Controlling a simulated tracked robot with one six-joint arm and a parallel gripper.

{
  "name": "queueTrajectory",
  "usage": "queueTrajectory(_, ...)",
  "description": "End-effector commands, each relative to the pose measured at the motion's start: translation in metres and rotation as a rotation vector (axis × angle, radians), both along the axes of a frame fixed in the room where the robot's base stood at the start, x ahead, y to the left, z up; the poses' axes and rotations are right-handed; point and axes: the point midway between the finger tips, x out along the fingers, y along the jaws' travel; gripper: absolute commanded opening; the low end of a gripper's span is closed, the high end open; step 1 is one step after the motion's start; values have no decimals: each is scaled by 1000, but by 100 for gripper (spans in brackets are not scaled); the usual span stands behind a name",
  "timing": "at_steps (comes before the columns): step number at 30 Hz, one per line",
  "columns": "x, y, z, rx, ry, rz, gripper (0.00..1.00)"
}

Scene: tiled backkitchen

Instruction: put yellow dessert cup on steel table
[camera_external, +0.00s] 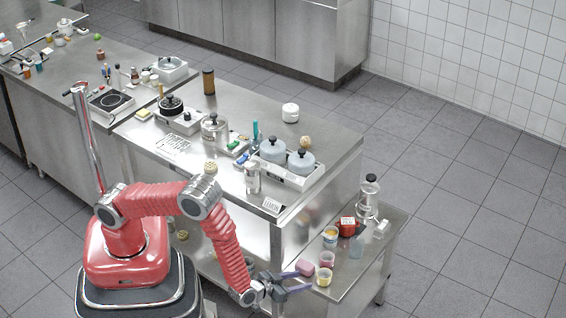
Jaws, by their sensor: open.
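My gripper (307,277) is open, with its jaws pointing right at the near left edge of the low steel side table (372,262). A small pale cup with a yellow filling (324,277) stands on this table just right of the fingertips, and nothing is seen between the jaws. Another pale cup with a yellow-orange filling (330,236) stands farther back on the same table. It is too small to tell which of the two is the yellow dessert cup. The larger steel table (228,105) stands behind and to the left, higher than the side table.
A cup with a pinkish-red filling (327,258), a pink block (305,267), a red container (346,228) and a glass press (367,195) crowd the side table.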

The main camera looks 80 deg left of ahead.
Motion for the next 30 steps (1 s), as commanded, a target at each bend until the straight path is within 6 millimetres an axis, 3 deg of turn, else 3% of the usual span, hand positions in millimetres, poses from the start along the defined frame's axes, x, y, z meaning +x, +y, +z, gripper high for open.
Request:
queueTrajectory(15,60,31,-28,0,0,2,48)
queueTrajectory(30,68,34,-31,-1,0,0,48)
